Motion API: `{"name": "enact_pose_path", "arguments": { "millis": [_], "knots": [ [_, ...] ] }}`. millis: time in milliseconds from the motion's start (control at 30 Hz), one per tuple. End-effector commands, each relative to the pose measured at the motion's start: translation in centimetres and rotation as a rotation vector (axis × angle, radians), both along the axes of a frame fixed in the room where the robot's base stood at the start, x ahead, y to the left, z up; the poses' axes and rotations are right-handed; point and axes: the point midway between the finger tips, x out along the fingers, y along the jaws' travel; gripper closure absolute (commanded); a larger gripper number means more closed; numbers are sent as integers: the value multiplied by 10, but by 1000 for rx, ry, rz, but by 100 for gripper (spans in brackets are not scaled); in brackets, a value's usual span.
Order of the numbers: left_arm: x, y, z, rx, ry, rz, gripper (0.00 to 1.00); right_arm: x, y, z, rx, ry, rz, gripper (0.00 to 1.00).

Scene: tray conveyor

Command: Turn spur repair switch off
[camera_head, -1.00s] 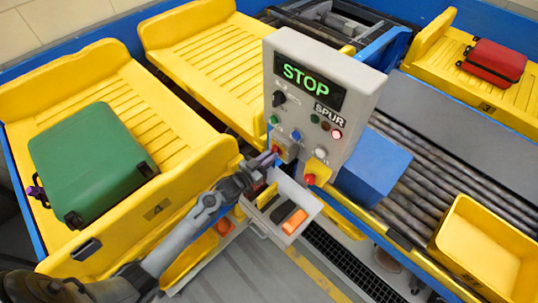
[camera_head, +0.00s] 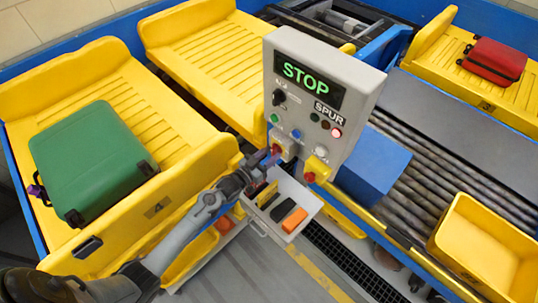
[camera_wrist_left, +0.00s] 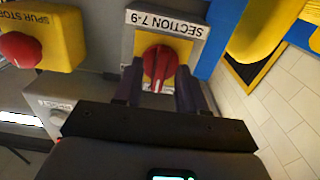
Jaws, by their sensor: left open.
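A grey control panel (camera_head: 352,108) marked SPUR shows green STOP on its display. On its lower left is a red rotary switch (camera_head: 277,149) on a yellow plate. In the left wrist view the red switch handle (camera_wrist_left: 160,64) stands on that plate below an upside-down label (camera_wrist_left: 164,22) reading SECTION 7-9. The handle lies roughly upright in that picture. My left gripper (camera_head: 271,157) is at the switch. In the wrist view its dark fingers (camera_wrist_left: 159,88) are open, one on each side of the handle, with no clear contact. My right gripper is not in view.
A yellow spur stop box (camera_wrist_left: 45,38) with a red button is beside the switch. A small grey tray (camera_head: 266,229) holding an orange item (camera_head: 294,220) hangs below the panel. A blue box (camera_head: 373,165) is to the right. A green suitcase (camera_head: 92,160) lies on a yellow tray at left.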

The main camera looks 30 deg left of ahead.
Motion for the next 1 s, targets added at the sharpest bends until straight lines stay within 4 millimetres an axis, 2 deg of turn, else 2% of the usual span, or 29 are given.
{"name": "enact_pose_path", "arguments": {
  "millis": [267,700,833,1000],
  "knots": [
    [-9,1,-1,1,1,0,60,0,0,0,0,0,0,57],
    [-77,15,-1,1,2,0,60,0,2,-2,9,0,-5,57],
    [-93,17,-1,2,3,0,60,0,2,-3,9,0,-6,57],
    [-104,20,0,1,0,0,60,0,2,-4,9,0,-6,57]
  ]
}}
